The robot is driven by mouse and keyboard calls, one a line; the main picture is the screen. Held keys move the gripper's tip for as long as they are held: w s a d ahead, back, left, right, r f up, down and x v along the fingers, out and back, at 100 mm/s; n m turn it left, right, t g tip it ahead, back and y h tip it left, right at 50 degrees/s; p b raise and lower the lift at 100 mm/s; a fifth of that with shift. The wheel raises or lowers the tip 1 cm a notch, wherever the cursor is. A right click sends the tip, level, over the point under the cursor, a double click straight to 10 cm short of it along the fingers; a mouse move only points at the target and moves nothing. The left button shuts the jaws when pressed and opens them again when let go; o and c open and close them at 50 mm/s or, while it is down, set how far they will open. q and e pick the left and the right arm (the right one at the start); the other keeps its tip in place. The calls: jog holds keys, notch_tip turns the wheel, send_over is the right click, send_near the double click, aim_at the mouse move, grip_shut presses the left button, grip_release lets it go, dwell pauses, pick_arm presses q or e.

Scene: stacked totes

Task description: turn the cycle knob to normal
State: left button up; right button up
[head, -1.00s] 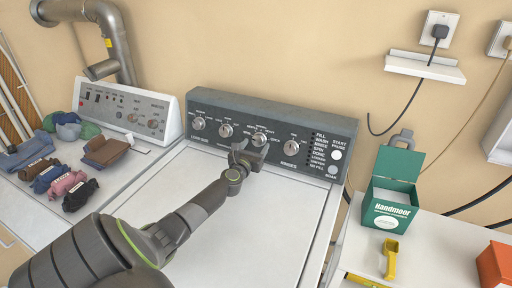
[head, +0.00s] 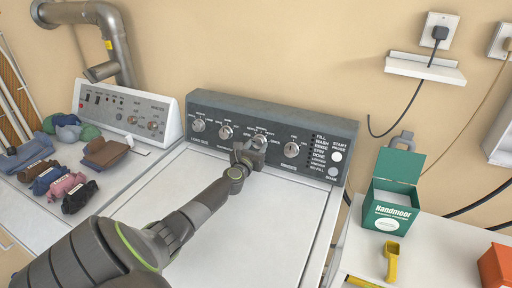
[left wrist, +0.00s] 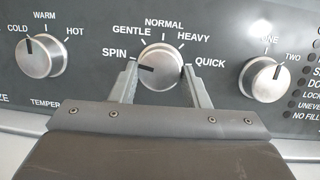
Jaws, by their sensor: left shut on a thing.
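The cycle knob (left wrist: 160,64) is a round silver knob with a dark pointer mark, ringed by the labels spin, gentle, normal, heavy and quick. Its pointer is turned to the left, towards spin. Normal is printed straight above it. In the head view the knob (head: 260,139) is third from the left on the washer's dark control panel (head: 225,108), partly behind my gripper. My left gripper (left wrist: 160,80) is shut on the knob, one finger at each side. It also shows in the head view (head: 252,149). My right gripper is not in view.
A temperature knob (left wrist: 40,56) is to the left and another knob (left wrist: 264,79) to the right, both clear of the fingers. The washer's white lid (head: 265,210) lies below. A green box (head: 392,208) and yellow scoop (head: 392,262) stand at the right.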

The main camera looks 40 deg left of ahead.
pick_arm(q)
jog(key=shift+m, duration=0.3)
jog(key=m+h+b, duration=0.1)
jog(key=m, duration=0.2)
jog(key=shift+a+f, duration=0.1)
jog(key=shift+a, duration=0.05)
jog(key=m+h, duration=0.1)
jog(key=m, duration=0.2)
jog(key=m+h+b, duration=0.1)
jog(key=m, duration=0.1)
jog(key=shift+s+a+m+t, duration=0.1)
jog(key=shift+a+m+t, duration=0.05)
jog(key=shift+m+t, duration=0.2)
jog(key=m, duration=0.2)
jog(key=m+h+b, duration=0.1)
jog(key=m, duration=0.2)
jog(key=shift+a+h, duration=0.15)
jog(key=shift+h, duration=0.15)
jog(key=shift+r+m+g+h+b, duration=0.25)
jog(key=shift+m+g+b, duration=0.1)
jog(key=shift+m, duration=0.75)
jog(key=shift+r+m+g+h+b, duration=0.1)
jog(key=shift+m+g+h+b, duration=0.15)
jog(key=shift+m, duration=0.8)
jog(key=o, duration=1)
